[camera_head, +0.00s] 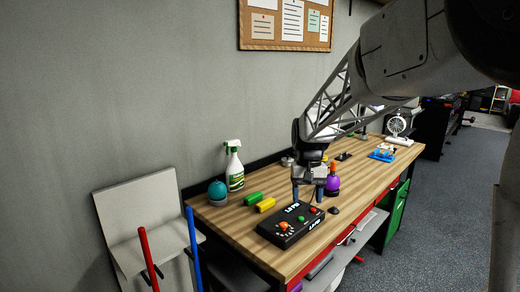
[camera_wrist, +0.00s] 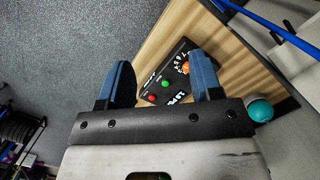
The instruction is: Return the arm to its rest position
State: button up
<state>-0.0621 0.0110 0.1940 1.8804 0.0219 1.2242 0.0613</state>
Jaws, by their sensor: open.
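My arm reaches in from the upper right in the head view, and my gripper (camera_head: 308,196) hangs over the wooden workbench (camera_head: 232,222). Its two blue fingers point down and are apart, with nothing held between them. Below it lies a black control box (camera_head: 285,232) with an orange knob, a green button and a red button. In the wrist view my gripper (camera_wrist: 160,75) is also open, and the black control box (camera_wrist: 172,72) shows between and beyond the fingers. I cannot tell the exact height of the fingertips above the box.
A white fan (camera_head: 397,125) is at the far end. Red (camera_head: 148,258) and blue (camera_head: 193,250) poles rise at the left.

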jog(key=s+d+t, duration=0.2)
jog(key=s, duration=1.6)
jog(key=s+d+t, duration=0.2)
jog(key=s, duration=1.6)
jog(key=shift+d+f+t, duration=0.2)
jog(key=shift+d+t, duration=0.1)
jog(key=shift+d, duration=0.1)
